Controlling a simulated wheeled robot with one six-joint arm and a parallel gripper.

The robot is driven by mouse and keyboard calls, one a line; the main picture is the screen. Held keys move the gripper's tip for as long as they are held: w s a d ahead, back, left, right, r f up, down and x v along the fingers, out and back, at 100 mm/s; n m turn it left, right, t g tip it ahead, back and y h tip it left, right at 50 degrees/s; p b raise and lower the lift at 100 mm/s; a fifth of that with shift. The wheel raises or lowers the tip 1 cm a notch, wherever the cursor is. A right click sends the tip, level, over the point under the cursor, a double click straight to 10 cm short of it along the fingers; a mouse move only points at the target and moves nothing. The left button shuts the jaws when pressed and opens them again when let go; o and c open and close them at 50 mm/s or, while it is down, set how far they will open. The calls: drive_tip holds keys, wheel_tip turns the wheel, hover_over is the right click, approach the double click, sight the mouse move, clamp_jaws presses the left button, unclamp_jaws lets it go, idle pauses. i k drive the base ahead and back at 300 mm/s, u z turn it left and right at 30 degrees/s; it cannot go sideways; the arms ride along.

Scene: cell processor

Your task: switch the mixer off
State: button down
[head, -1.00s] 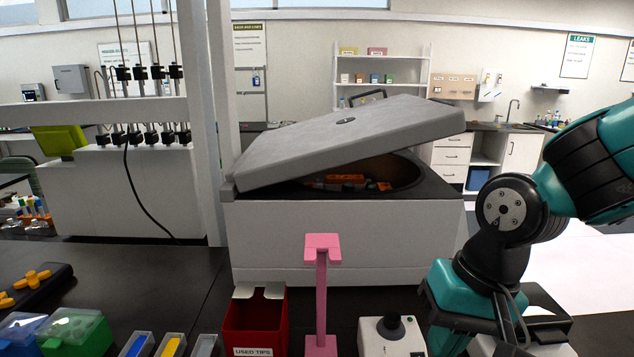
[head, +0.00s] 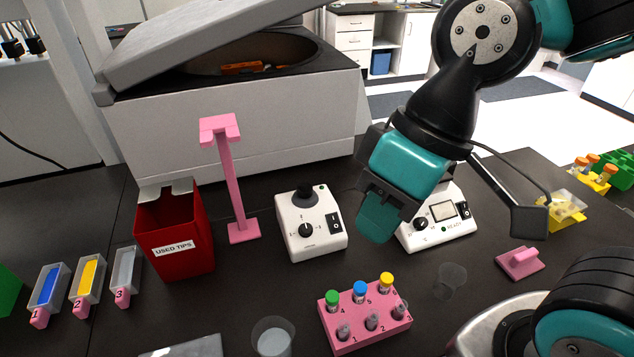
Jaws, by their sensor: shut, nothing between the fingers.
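The mixer (head: 310,225) is a small white box with a black cup on top. It stands on the dark bench in the middle of the head view. Its front has a black dial (head: 306,230) and a black rocker switch (head: 334,222) to the right. The rocker's position is too small to tell. My gripper (head: 376,222) has teal fingers pointing down, shut and empty.
A pink stand (head: 230,190) and a red used-tips bin (head: 175,235) stand left of the mixer. A pink tube rack (head: 365,315) with coloured caps is in front. A large centrifuge (head: 230,120) with a raised lid is behind. A clear cup (head: 450,280) stands at right.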

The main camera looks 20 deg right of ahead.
sight(335, 224)
drive_tip(key=k, duration=0.5)
drive_tip(key=z, duration=1.45)
drive_tip(key=k, duration=0.85)
drive_tip(key=u, duration=1.15)
drive_tip(key=i, duration=1)
drive_tip(key=z, duration=0.05)
